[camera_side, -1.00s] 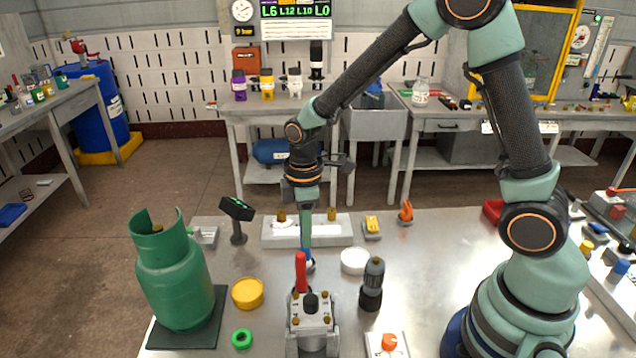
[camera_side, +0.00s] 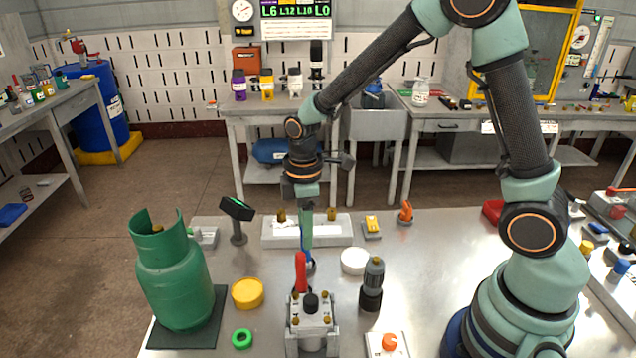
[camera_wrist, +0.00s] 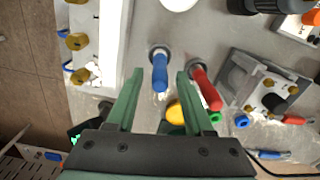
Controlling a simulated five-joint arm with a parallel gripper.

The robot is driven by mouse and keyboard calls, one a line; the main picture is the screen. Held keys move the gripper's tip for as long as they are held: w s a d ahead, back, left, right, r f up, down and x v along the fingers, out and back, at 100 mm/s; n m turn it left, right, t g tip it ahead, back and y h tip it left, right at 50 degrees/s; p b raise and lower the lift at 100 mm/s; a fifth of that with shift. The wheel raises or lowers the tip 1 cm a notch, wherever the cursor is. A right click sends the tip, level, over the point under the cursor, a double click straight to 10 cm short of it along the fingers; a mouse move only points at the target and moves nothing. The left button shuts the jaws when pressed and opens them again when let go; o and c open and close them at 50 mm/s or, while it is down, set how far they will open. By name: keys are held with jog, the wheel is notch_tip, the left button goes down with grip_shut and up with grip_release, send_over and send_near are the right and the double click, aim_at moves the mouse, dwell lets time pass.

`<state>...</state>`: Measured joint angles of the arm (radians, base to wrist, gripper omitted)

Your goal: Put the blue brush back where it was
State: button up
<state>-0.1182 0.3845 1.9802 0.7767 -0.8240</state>
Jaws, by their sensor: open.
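The blue brush (camera_side: 309,257) stands upright on the metal table, below my gripper (camera_side: 306,246). In the wrist view its blue handle (camera_wrist: 160,75) rises from a dark round holder (camera_wrist: 157,50). My gripper (camera_wrist: 159,74) is open, with one green finger on each side of the handle and a visible gap to both. Nothing is held. The brush's lower end is hidden in the holder.
A red-handled tool (camera_side: 300,270) stands close by at the grey fixture (camera_side: 311,322). A white round lid (camera_side: 354,261), a dark grey cylinder (camera_side: 372,285) and a yellow lid (camera_side: 247,293) are nearby. A white tray (camera_side: 340,238) lies behind.

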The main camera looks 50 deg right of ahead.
notch_tip(320, 180, up, 10)
jog(key=shift+r, duration=0.2)
jog(key=s+d+r+m+t, duration=0.4)
jog(key=s+r+m+t, duration=0.1)
jog(key=s+m, duration=0.5)
jog(key=shift+d+r+m+t, duration=0.3)
jog(key=shift+r+m, duration=0.1)
jog(key=shift+r, duration=0.3)
